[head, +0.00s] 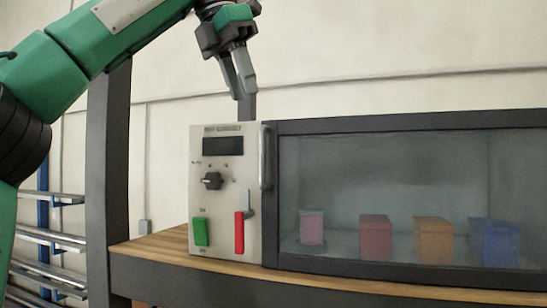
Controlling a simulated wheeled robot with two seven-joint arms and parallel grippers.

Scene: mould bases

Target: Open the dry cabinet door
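The dry cabinet (255,200) stands on a wooden-topped bench. Its glass door (395,122) has a dark frame and looks shut. A vertical grey handle (266,158) sits at the door's left edge, beside the pale control panel (203,160). My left gripper (243,96) hangs above the panel, fingers pointing down, above and slightly left of the handle and apart from it. Its grey fingers look close together and hold nothing visible; the angle hides whether there is a gap. My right gripper is not in view.
The panel carries a dark display, a black knob (212,181), a green switch (201,232) and a red lever (239,232). Several coloured blocks show behind the glass, including an orange one (433,240). A dark post (108,180) stands left of the bench (160,250).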

